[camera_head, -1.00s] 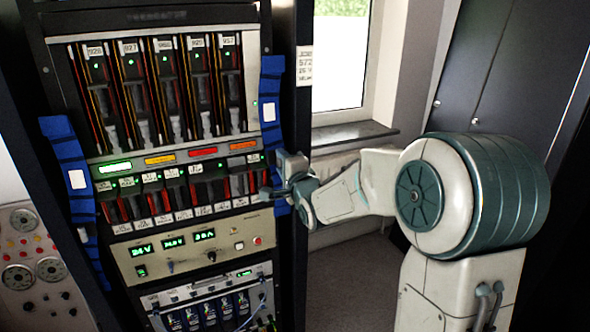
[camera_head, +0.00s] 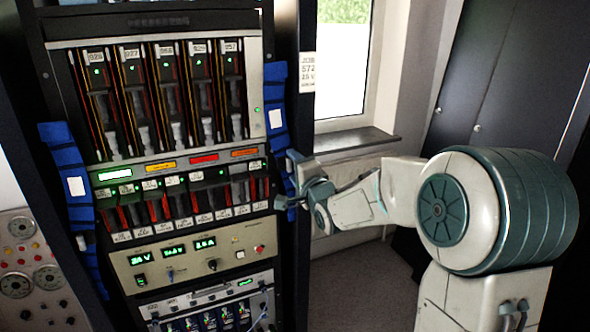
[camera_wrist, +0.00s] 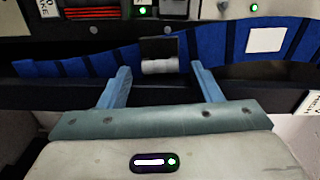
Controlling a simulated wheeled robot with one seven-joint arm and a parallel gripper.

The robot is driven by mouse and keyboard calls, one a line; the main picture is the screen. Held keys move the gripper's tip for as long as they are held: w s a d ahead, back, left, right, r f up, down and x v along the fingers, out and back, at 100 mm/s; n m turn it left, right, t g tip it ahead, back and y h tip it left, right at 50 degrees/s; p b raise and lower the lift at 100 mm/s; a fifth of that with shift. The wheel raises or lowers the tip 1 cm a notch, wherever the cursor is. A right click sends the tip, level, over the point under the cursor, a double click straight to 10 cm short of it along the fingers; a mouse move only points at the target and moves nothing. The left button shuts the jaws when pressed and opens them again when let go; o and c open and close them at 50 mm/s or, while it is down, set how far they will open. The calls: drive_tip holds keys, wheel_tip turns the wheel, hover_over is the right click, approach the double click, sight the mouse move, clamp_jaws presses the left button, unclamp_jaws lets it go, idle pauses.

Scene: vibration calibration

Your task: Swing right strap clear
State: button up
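The right strap (camera_head: 276,88) is a blue banded strip with a white label, running down the right edge of the equipment rack. Its lower part is partly hidden behind my gripper (camera_head: 287,180). In the wrist view the strap (camera_wrist: 215,46) runs across the picture beyond the fingertips. A dark tab with a pale roll, which looks like a buckle (camera_wrist: 160,48), sits on it in line with the gap between my fingers. My gripper (camera_wrist: 160,68) is open and nothing is between its fingers. I cannot tell whether the fingertips touch the strap.
A matching left strap (camera_head: 66,160) runs down the rack's left edge. The rack (camera_head: 190,155) holds lit modules, switches and a power supply panel (camera_head: 190,255). A window sill (camera_head: 345,139) and dark cabinet (camera_head: 510,80) stand right. Floor between rack and my arm looks clear.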

drive_tip(key=shift+s, duration=0.15)
drive_tip(key=v, duration=1.3)
drive_tip(key=shift+s, duration=0.2)
drive_tip(key=shift+d, duration=0.15)
